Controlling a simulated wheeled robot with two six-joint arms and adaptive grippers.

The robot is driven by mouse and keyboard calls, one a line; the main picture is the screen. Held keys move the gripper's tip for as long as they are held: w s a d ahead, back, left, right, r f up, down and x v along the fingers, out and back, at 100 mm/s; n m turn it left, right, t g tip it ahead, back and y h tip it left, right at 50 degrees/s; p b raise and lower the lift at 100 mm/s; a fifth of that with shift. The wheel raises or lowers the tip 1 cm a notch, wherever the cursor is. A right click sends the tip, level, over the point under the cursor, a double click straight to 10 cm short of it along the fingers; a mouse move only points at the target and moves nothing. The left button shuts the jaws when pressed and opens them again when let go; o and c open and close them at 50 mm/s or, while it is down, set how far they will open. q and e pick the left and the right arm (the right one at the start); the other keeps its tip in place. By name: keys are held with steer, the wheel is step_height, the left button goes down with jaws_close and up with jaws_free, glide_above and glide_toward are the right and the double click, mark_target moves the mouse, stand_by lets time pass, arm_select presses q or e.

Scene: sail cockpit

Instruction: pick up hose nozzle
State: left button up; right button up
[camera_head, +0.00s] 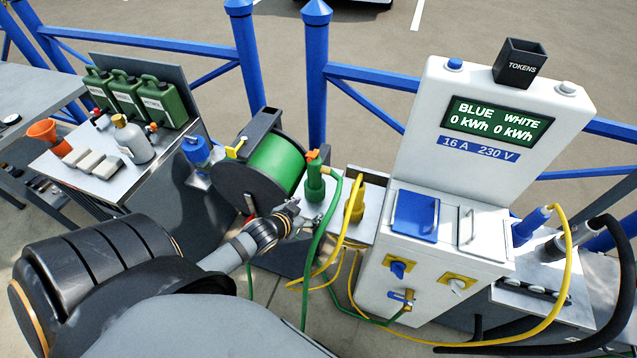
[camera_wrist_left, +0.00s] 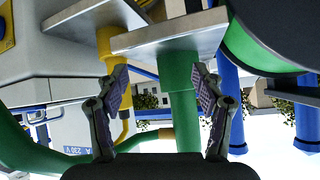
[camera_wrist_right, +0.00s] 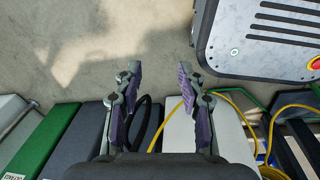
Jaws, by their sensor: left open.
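The hose nozzle (camera_head: 315,183) is a green body with an orange tip, standing upright on a small grey shelf beside the green hose reel. A green hose hangs from it. My left gripper (camera_head: 289,217) is just left of the nozzle, its fingers apart. In the left wrist view, which looks upside down, the green nozzle body (camera_wrist_left: 181,95) shows between and beyond the open fingers of my left gripper (camera_wrist_left: 160,90), nearer the right finger. I cannot tell if they touch. My right gripper (camera_wrist_right: 158,75) shows only in its wrist view, open and empty above the ground.
The hose reel (camera_head: 277,162) stands close left of the nozzle. A yellow fitting (camera_head: 354,205) with a yellow cable is close right. The white power pedestal (camera_head: 440,255) stands further right. A bench (camera_head: 105,185) with green cans is at left.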

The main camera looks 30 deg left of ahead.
mark_target(315, 174)
arm_select(q)
steer(key=shift+w+a+f+m+t+h, duration=0.15)
steer(key=shift+w+a+m+t+h, duration=0.25)
steer(key=shift+w+a+t, duration=0.5)
steer(key=shift+w+a+r+m+t+h, duration=0.15)
steer(key=shift+a+r+m+t+h, duration=0.1)
steer(key=shift+a+r+t+h, duration=0.25)
steer(key=shift+w+a+r+m+t+h, duration=0.15)
steer(key=shift+a+m+t+h, duration=0.15)
steer(key=shift+a+h, duration=0.3)
steer(key=s+a+r+m+t+h, duration=0.1)
steer(key=s+a+r+m+h, duration=0.3)
steer(key=h, duration=0.3)
steer(key=shift+n+y, duration=0.3)
steer(key=shift+n, duration=0.25)
steer(key=x, duration=0.4)
steer(key=r+b+x, duration=0.1)
steer(key=x, duration=0.1)
steer(key=shift+w+a, duration=0.25)
steer(key=x, duration=0.5)
steer(key=shift+w+d, duration=0.1)
steer(key=shift+w, duration=0.2)
steer(key=shift+s, duration=0.1)
steer(key=shift+c, duration=1.1)
steer(key=c, duration=0.9)
jaws_close()
arm_select(e)
steer(key=shift+w+a+f, duration=0.3)
steer(key=shift+w+f, duration=0.3)
steer(key=shift+w, duration=0.05)
